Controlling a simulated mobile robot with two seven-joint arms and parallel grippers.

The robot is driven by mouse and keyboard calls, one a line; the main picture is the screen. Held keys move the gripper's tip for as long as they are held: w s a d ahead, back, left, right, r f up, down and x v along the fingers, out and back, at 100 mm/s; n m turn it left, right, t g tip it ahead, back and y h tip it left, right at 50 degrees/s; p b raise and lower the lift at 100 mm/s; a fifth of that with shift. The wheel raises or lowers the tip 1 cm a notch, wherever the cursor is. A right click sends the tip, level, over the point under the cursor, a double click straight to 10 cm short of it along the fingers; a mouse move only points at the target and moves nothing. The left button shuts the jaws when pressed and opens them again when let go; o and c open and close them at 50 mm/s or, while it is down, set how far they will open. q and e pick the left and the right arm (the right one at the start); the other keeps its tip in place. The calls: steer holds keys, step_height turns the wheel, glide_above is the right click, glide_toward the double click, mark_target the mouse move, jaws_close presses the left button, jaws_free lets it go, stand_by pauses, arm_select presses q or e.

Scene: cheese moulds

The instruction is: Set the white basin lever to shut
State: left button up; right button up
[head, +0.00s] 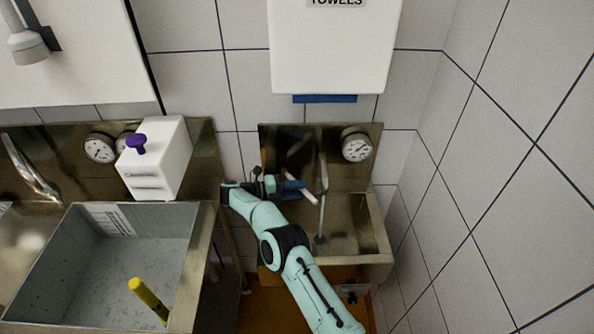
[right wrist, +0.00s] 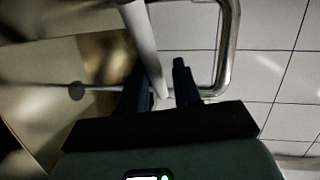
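The white lever (head: 301,190) slants down to the right over the small steel basin at the right, beside the thin upright tap pipe. My right gripper (head: 296,187) is at the upper left part of the lever, with its dark blue fingers beside it. In the right wrist view the white lever (right wrist: 141,38) runs down from the top, its lower end between the two fingers (right wrist: 160,85). The fingers are apart; the lever lies close to the left finger, and I cannot tell whether they touch. My left gripper is out of view.
The small steel basin (head: 376,225) stands against the tiled wall, with a gauge (head: 357,145) on its backsplash and a towel dispenser (head: 333,50) above. A larger sink (head: 195,262) at left holds a yellow-handled tool (head: 148,298); a white box (head: 157,160) with purple knob stands behind.

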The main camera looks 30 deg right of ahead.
steer(key=o, duration=0.9)
steer(key=r, duration=0.6)
steer(key=w+r, duration=0.1)
steer(key=r, duration=0.3)
steer(key=shift+d, duration=0.3)
steer(key=r, duration=0.2)
steer(key=shift+s+a+r, duration=0.15)
steer(key=shift+s+r, duration=0.15)
steer(key=shift+r, duration=0.05)
steer(key=c, duration=0.9)
step_height(320, 180, up, 7)
steer(key=shift+s+a+f, duration=0.15)
steer(key=shift+s+a, duration=0.05)
steer(key=shift+s, duration=0.1)
